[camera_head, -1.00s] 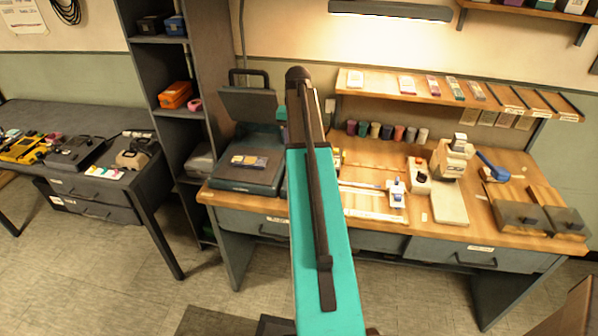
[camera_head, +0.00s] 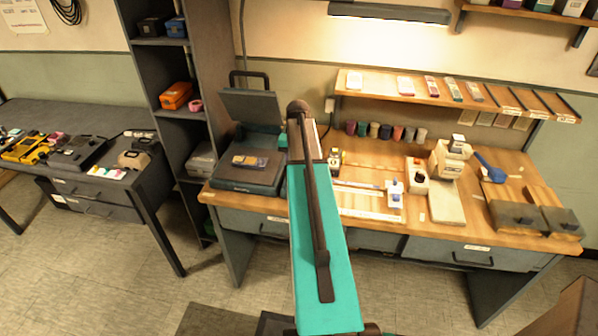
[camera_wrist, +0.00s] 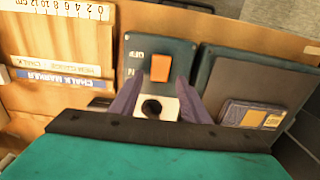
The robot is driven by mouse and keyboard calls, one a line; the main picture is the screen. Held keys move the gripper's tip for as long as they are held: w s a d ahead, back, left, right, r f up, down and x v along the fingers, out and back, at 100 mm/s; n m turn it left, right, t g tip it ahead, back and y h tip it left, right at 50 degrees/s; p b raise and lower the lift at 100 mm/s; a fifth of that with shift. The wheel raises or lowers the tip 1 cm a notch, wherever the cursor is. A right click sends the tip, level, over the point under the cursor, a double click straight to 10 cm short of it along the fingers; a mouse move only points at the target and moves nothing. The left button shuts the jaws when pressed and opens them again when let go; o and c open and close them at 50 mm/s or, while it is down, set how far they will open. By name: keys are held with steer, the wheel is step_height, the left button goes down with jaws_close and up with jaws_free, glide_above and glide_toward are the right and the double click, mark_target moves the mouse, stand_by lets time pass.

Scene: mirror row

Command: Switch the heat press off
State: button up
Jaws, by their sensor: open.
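The heat press (camera_head: 247,178) stands at the left end of the wooden bench in the head view, its upper plate (camera_head: 250,107) raised. Its dark lower part (camera_wrist: 255,75) fills the right side of the wrist view. Left of it there is a dark switch box (camera_wrist: 184,52) with an orange rocker (camera_wrist: 160,68) and ON and OFF lettering. I cannot tell which way the rocker is tipped. My gripper (camera_wrist: 158,98) is open, its two fingers pointing toward the box on either side of a pale piece with a dark round spot.
A patterned card-like item (camera_wrist: 252,115) lies on the press's lower plate. A ruler (camera_wrist: 65,9) and labelled chalk strips (camera_wrist: 70,78) lie left of the box. A shelf unit (camera_head: 178,115) stands left of the press. Several small jars (camera_head: 385,131) line the bench's back.

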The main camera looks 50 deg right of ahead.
steer(key=shift+f, duration=0.5)
steer(key=c, duration=1.1)
steer(key=shift+o, duration=0.2)
